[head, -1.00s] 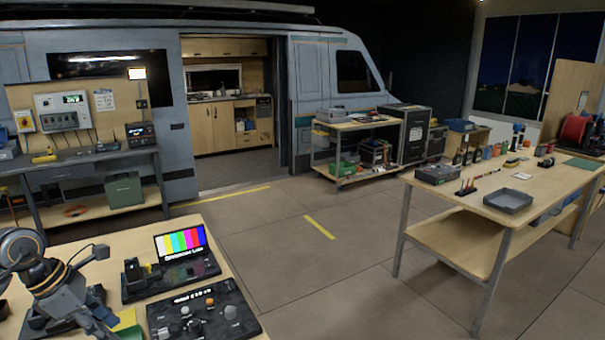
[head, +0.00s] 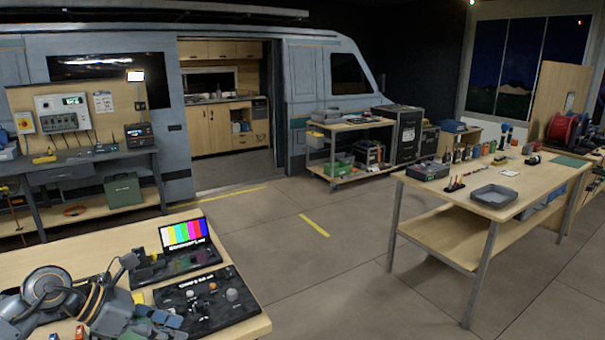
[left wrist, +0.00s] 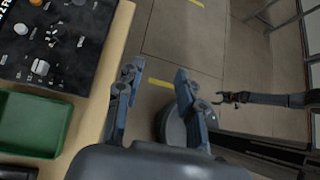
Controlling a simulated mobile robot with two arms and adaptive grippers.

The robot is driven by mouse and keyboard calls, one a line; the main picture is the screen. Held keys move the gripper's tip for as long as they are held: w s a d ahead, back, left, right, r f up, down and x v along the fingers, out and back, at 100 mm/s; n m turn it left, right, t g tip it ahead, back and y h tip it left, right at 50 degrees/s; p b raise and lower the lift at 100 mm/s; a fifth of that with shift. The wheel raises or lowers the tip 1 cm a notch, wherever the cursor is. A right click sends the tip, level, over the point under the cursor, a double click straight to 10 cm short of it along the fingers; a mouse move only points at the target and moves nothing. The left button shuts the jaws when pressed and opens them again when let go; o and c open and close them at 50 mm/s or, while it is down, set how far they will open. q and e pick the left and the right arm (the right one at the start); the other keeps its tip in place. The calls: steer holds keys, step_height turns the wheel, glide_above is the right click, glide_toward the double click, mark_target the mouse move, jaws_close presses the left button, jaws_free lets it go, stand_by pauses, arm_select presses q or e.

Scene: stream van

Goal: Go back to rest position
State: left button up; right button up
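My left gripper (left wrist: 157,72) is open and empty in the left wrist view. Its two blue-grey fingers are apart, over the floor just beside the bench edge. My right gripper (left wrist: 232,97) shows farther off in the left wrist view, on an arm coming in from the right. Its small jaws look apart, with nothing seen between them.
A green tray (left wrist: 33,122) lies near the left gripper. A worktable with a grey tray (head: 494,196) stands right. Floor between is clear.

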arm_select(q)
steer(key=d+r+n+t+h, duration=0.7)
steer(key=d+r+n, duration=0.15)
steer(key=d, duration=0.35)
steer(key=s+a+f+n+t+y, duration=0.2)
steer(key=a+f+n+y, duration=0.6)
steer(key=n, duration=0.7)
steer(key=s+a+f+n+t+y, duration=0.25)
steer(key=f+n+y, duration=0.25)
steer(key=n+y, duration=0.65)
steer(key=s+d+f+n+g+h, duration=0.1)
steer(key=s+f+n+g+h, duration=0.1)
steer(key=s+f+n+g, duration=0.55)
steer(key=s+d+f+n+g+h, duration=0.2)
steer(key=s+f+n+g, duration=0.15)
steer(key=s+f, duration=0.8)
steer(key=s+f+m+g, duration=0.1)
steer(key=s+f, duration=0.2)
steer(key=f, duration=0.9)
steer(key=s+f+g, duration=0.2)
steer(key=f, duration=0.9)
steer(key=s+a+f, duration=0.2)
steer(key=s+f, duration=1.4)
steer(key=s, duration=0.1)
steer(key=shift+a+f+g, duration=0.3)
steer(key=shift+a+g, duration=0.05)
steer(key=shift+a, duration=0.05)
